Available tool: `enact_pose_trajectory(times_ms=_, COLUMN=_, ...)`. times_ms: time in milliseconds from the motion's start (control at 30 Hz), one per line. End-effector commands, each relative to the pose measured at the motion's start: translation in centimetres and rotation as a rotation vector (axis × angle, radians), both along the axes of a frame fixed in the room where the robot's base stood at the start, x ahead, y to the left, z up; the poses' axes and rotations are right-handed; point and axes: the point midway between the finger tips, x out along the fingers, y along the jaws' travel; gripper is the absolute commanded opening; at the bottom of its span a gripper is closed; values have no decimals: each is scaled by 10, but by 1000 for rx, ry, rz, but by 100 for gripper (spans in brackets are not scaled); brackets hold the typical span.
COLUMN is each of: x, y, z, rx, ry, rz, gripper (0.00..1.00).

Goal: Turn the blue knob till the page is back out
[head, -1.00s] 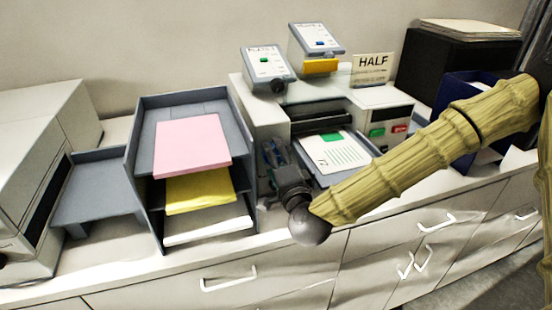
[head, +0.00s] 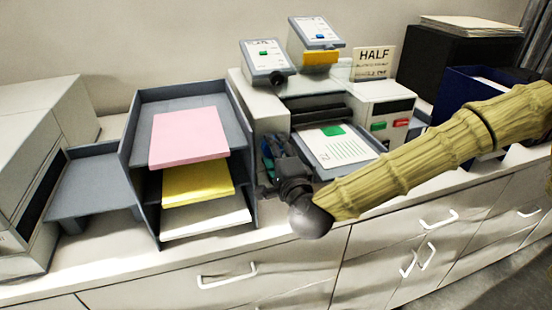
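My gripper (head: 270,160) is at the left side of the grey-white machine, between it and the paper tray stack. Its fingers are dark and small here, so I cannot tell whether they are open or shut. A bit of blue shows at the fingers, possibly the blue knob, but it is mostly hidden. The page (head: 335,145), white with a green patch and green lines, lies on the machine's grey front tray (head: 368,150). The machine (head: 258,120) has a dark slot behind the page.
The tray stack (head: 138,150) with pink (head: 188,138), yellow (head: 198,184) and white paper stands close left of my gripper. A HALF sign (head: 373,62) and two small panels (head: 266,62) stand on top. A blue bin (head: 460,95) is right, behind my arm.

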Motion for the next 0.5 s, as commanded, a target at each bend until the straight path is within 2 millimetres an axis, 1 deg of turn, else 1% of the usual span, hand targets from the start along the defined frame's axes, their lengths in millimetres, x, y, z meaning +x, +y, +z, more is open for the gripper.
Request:
enact_pose_trajectory(times_ms=33, x=0, y=-1, z=-6, rx=41, ry=12, rz=0, gripper=29)
enact_pose_trajectory(times_ms=500, x=0, y=-1, z=-4, rx=466, ry=151, rz=1, gripper=29)
